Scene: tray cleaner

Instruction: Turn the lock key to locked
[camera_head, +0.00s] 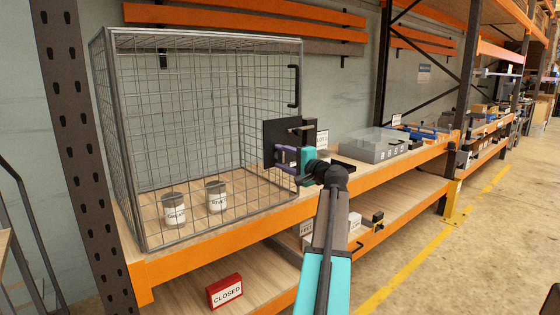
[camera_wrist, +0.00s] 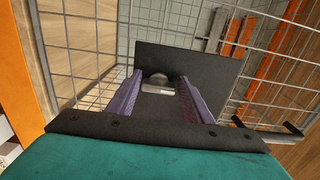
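The lock sits on a dark square plate (camera_head: 283,130) on the front right of a wire cage. In the wrist view the same plate (camera_wrist: 205,62) fills the middle, with a small pale key-like piece (camera_wrist: 158,84) in front of it. My gripper (camera_head: 286,158) reaches the plate from the right. In the wrist view its two purple fingers (camera_wrist: 159,80) are apart, one on each side of the key piece, with a visible gap on both sides. Whether the fingertips reach past the key is unclear. The key's exact turn angle is too small to tell.
The wire cage (camera_head: 195,238) stands on a wooden shelf and holds two labelled cans (camera_head: 174,208). A dark handle (camera_head: 293,87) is on the cage above the plate. A grey compartment box (camera_head: 380,148) stands to the right. A red CLOSED sign (camera_head: 225,290) lies on the lower shelf.

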